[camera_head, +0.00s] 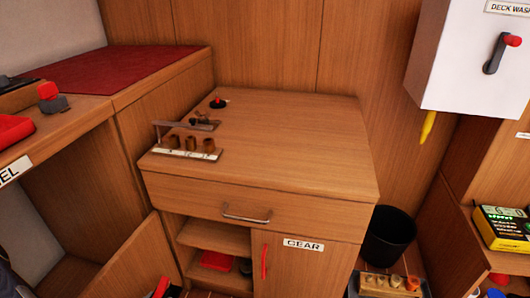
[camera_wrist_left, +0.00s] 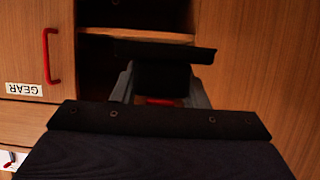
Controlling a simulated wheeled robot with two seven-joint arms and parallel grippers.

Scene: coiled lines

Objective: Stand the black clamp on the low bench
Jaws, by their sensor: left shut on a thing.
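In the left wrist view my left gripper (camera_wrist_left: 198,96) is shut on a dark thing, which I take for the black clamp (camera_wrist_left: 165,76). It shows a wide black bar, a block between the grey fingers and a bit of red. It is in front of the open shelves of the wooden unit marked GEAR. That unit, with its bare top (camera_head: 290,140), stands lower than the red-matted bench beside it; I take it for the low bench. My right gripper is not in view.
A rack of wooden cups (camera_head: 190,143) and a small black thing with a red top (camera_head: 218,103) stand at the unit's left. The rest of its top is clear. A black bin (camera_head: 388,237) stands right, under a white wall box (camera_head: 462,55).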

